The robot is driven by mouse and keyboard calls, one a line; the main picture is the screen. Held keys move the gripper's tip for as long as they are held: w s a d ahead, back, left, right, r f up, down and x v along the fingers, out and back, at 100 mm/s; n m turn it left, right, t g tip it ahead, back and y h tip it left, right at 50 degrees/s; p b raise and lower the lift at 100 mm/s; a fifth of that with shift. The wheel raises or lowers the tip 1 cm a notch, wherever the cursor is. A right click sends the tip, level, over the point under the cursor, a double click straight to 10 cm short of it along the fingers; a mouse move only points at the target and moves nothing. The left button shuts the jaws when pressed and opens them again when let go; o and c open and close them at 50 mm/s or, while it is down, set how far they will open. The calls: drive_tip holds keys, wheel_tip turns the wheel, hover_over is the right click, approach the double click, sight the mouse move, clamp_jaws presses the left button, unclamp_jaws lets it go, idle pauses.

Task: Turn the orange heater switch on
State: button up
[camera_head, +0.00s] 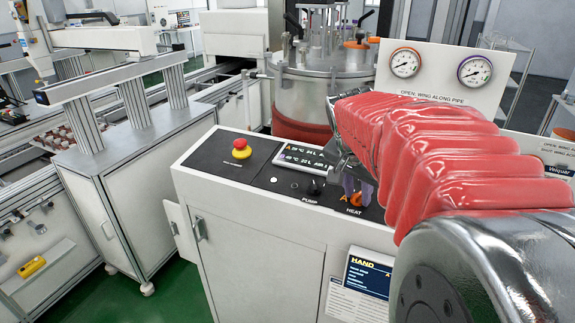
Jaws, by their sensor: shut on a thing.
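The orange heater switch (347,200) sits on the black top panel of the white cabinet, above the "HEAT" label. Only a bit of orange shows; my gripper (356,192) covers the rest. My arm, in a red ribbed sleeve, reaches in from the right and its jaws point down onto the switch. The jaws are shut on it. The exact angle of the switch is hidden. A black pump knob (316,187) stands just left of it, above the "PUMP" label.
A red emergency button (241,149) on a yellow base and a display (303,158) share the panel. A metal vessel (318,97) stands behind. Two gauges, the left gauge (405,63) and right gauge (475,71), sit on a white board. Green floor is clear at lower left.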

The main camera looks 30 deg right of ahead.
drive_tip(key=shift+d+r+m+g, duration=0.15)
drive_tip(key=shift+m+g, duration=0.15)
drive_tip(key=shift+m, duration=0.9)
drive_tip(key=o, duration=1.1)
drive_tip(key=shift+c, duration=0.2)
drive_tip(key=v, duration=1.3)
drive_tip(key=shift+a+r, duration=0.2)
drive_tip(key=shift+a, duration=0.15)
drive_tip(key=shift+w, duration=0.1)
